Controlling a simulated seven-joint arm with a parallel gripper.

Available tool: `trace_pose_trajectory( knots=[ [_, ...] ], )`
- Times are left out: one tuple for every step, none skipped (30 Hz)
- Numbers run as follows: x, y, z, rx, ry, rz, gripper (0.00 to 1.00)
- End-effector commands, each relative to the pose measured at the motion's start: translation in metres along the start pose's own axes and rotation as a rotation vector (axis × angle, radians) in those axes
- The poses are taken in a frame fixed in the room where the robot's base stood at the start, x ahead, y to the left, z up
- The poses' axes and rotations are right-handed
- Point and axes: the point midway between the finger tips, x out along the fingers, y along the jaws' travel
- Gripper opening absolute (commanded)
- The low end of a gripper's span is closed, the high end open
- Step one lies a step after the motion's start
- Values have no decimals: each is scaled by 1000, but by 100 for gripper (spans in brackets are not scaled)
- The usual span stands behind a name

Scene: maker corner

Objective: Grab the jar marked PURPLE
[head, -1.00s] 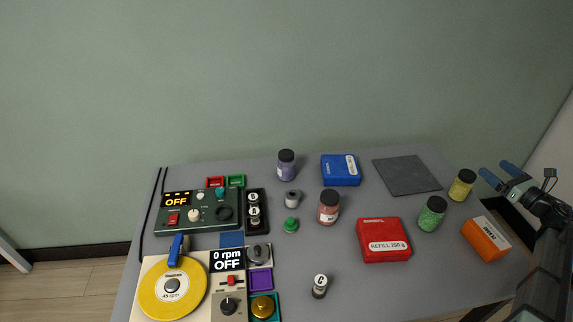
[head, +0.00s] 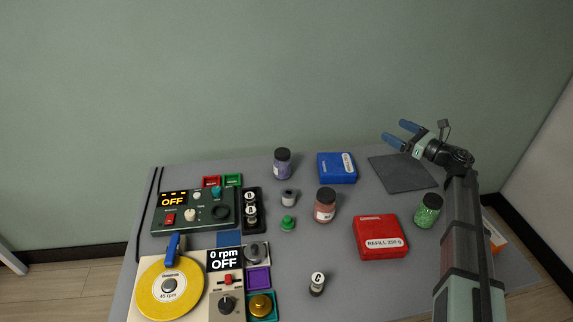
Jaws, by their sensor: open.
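A jar with purple contents and a black lid (head: 282,165) stands upright at the back of the table, left of the blue box. Its label is too small to read. My gripper (head: 394,131) is open and empty, with blue fingers pointing left. In the picture it is above the dark mat's back edge, well to the right of the purple jar and apart from it.
A blue box (head: 337,168) lies between the purple jar and the dark mat (head: 402,175). A red-brown jar (head: 325,206), a red refill box (head: 381,238) and a green jar (head: 428,211) stand nearer. A turntable (head: 170,290) and control panels fill the left side.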

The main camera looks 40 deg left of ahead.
Motion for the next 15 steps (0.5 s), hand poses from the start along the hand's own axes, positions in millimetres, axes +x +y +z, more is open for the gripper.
trace_pose_trajectory(
  knots=[
    [26, 14, 7, -7, -6, 36, 100],
    [39, 23, 12, -11, -9, 54, 100],
    [56, 33, 17, -15, -13, 78, 100],
    [69, 42, 20, -19, -16, 96, 100],
    [82, 51, 24, -22, -19, 114, 100],
    [98, 62, 30, -25, -26, 138, 100],
    [111, 71, 35, -27, -33, 156, 100],
    [123, 80, 41, -28, -42, 173, 100],
    [139, 93, 49, -28, -55, 197, 100],
    [152, 103, 54, -28, -65, 215, 100],
    [163, 112, 60, -26, -76, 232, 100],
    [179, 125, 69, -23, -93, 256, 100],
    [191, 136, 76, -20, -107, 274, 100],
    [202, 145, 84, -16, -122, 289, 100],
    [218, 158, 94, -9, -143, 305, 100]
  ],
)
